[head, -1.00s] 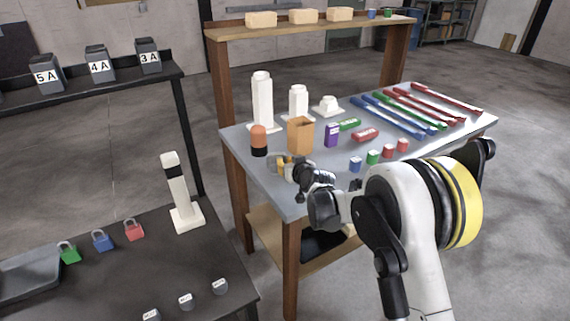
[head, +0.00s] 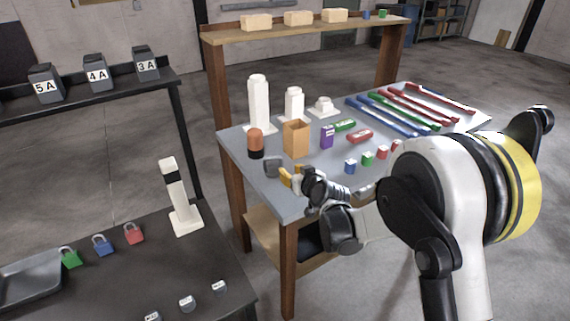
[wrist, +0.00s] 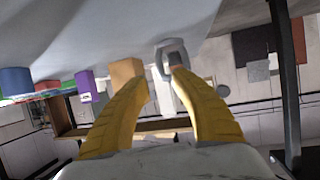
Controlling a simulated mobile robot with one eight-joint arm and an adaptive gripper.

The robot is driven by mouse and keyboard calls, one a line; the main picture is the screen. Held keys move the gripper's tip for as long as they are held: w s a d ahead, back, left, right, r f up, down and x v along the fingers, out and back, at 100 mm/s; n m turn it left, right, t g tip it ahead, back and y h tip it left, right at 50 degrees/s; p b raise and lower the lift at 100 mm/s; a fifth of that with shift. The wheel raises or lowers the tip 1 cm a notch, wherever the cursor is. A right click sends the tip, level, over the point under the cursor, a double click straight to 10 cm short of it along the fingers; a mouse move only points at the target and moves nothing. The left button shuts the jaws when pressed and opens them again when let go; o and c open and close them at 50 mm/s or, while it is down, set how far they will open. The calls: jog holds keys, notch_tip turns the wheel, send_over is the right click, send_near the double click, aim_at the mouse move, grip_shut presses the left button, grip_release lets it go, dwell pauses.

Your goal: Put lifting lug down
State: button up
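The lifting lug (head: 272,168), a dark grey piece, is at the left front part of the grey workbench top (head: 262,188). In the wrist view the lug (wrist: 172,52) is a grey block with an opening, just beyond my fingertips and partly hidden by the right finger. My gripper (head: 291,176) has yellow fingers and is just to the right of the lug. In the wrist view its fingers (wrist: 162,84) stand apart with nothing clamped between them. Whether the right finger still touches the lug cannot be told.
An orange-and-black cylinder (head: 256,143) and an open tan box (head: 296,139) stand behind the lug. A purple box (head: 327,136) and several small coloured blocks (head: 368,159) lie to the right. A dark table (head: 120,275) with padlocks is at the left.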

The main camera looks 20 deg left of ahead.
jog(key=shift+v, duration=1.35)
jog(key=s+d+r+m+h, duration=0.1)
jog(key=s+d+r, duration=0.25)
jog(key=d, duration=0.35)
jog(key=s+d+r+m+h, duration=0.1)
jog(key=s+d+r+h, duration=0.1)
jog(key=d+r, duration=0.35)
jog(key=s+d+r+m+h, duration=0.1)
jog(key=s+d+r, duration=0.25)
jog(key=d, duration=0.35)
jog(key=s+d+f+m+g+h, duration=0.2)
jog(key=s+d+m+g+h, duration=0.1)
jog(key=s+d, duration=1.7)
jog(key=s+m+h, duration=0.1)
jog(key=s, duration=0.3)
jog(key=shift+m+h, duration=0.3)
jog(key=shift+h, duration=0.1)
jog(key=shift+w+d, duration=0.1)
jog(key=shift+d, duration=0.05)
